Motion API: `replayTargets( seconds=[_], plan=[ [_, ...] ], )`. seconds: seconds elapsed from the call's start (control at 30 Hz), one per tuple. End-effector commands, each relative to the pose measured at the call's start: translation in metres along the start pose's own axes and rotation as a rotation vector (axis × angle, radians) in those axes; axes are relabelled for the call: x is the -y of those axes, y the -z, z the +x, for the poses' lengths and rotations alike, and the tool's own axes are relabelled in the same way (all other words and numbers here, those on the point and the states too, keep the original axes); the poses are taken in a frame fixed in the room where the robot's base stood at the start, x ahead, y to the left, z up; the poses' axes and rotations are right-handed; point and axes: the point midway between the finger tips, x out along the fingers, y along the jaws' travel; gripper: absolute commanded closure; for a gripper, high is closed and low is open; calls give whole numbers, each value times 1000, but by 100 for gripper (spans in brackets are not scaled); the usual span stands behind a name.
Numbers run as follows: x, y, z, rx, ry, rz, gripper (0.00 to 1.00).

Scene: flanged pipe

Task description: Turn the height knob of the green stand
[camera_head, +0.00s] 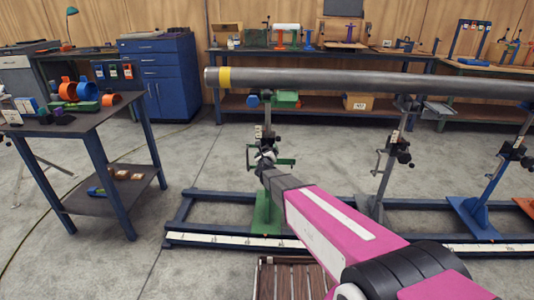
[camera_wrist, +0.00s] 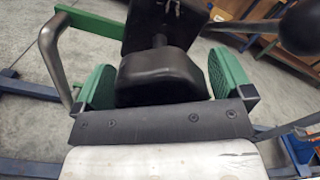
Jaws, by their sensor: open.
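The green stand (camera_head: 264,213) is upright under the left end of the pipe, on the blue rail frame. Its black height knob (camera_wrist: 160,76) fills the middle of the wrist view, in front of a black block on the stand. In the head view, my arm and gripper hide the knob. My gripper (camera_head: 266,158) is at the stand's middle height. In the wrist view, my gripper (camera_wrist: 162,84) has its green-padded fingers on either side of the knob. The jaws are open around it; I cannot tell whether either pad touches it.
A long grey pipe (camera_head: 380,83) with a yellow band runs above the stands. A grey stand (camera_head: 376,200) and a blue stand (camera_head: 480,213) are to the right. A bent grey handle (camera_wrist: 55,62) is close left of my gripper; a black ball (camera_wrist: 305,27) is at upper right.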

Motion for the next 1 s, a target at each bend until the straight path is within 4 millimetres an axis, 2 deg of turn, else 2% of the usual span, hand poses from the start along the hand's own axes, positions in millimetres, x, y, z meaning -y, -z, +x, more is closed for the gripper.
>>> replayTargets(
  seconds=[0.2,0.27,0.3,0.37,0.73,1.0],
  plan=[
    [0,0,0,0,0,0,2],
    [0,0,0,0,0,0,21],
    [0,0,0,0,0,0,34],
    [0,0,0,0,0,0,51],
    [0,0,0,0,0,-39,51],
    [1,0,0,0,0,-201,51]
  ],
)
